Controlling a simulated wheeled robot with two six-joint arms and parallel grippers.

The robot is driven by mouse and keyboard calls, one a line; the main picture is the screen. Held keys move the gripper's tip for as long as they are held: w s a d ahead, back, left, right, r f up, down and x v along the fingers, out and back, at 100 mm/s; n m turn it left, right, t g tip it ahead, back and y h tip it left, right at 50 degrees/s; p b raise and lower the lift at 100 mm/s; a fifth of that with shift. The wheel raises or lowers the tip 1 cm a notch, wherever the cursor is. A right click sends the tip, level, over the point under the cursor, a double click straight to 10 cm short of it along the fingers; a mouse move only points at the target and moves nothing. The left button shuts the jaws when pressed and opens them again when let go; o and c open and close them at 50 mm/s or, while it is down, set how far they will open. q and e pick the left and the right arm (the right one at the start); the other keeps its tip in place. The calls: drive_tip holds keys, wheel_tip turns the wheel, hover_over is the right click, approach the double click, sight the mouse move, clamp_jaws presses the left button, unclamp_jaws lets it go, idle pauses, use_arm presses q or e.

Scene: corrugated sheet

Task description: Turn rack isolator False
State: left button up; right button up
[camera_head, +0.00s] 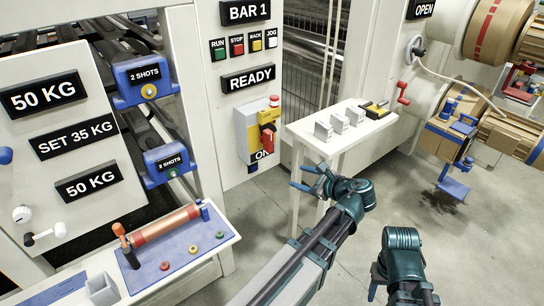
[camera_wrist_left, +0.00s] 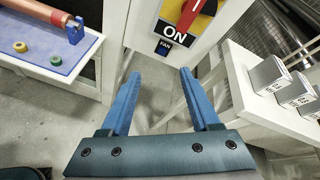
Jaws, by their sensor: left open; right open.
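The rack isolator is a yellow and grey box with a red handle (camera_head: 267,139) on the white cabinet below the READY sign. The handle looks roughly upright, and an ON label is below it. In the left wrist view the lower part of the red handle (camera_wrist_left: 190,14) shows at the top edge, above the ON label (camera_wrist_left: 174,33). My left gripper (camera_head: 305,178) is open and empty, below and to the right of the isolator, apart from it. Its two blue fingers (camera_wrist_left: 158,85) show in the wrist view. My right gripper (camera_head: 374,288) is low in the head view, mostly hidden by its arm.
A bench with a copper roller (camera_head: 165,225) is at left. Open floor lies between bench and stand.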

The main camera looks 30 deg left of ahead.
sight(271, 138)
use_arm(q)
drive_tip(key=w+a+r+m+y+b, duration=0.1)
drive_tip(key=w+a+m, duration=0.1)
drive_tip(key=a, duration=0.3)
drive_tip(key=w+a+r+m+t+y+b, duration=0.1)
drive_tip(key=w+a+m, duration=0.1)
drive_tip(key=w+a, duration=0.2)
drive_tip(key=w+a+r+m+t+y+b, duration=0.1)
drive_tip(key=w+a+y, duration=0.1)
drive_tip(key=a, duration=0.5)
drive_tip(key=shift+w+a+r+m, duration=0.15)
drive_tip(key=shift+w+m, duration=0.25)
drive_tip(key=shift+w, duration=0.45)
use_arm(e)
wheel_tip(271, 138, down, 5)
drive_tip(key=shift+f, duration=0.1)
use_arm(q)
clamp_jaws()
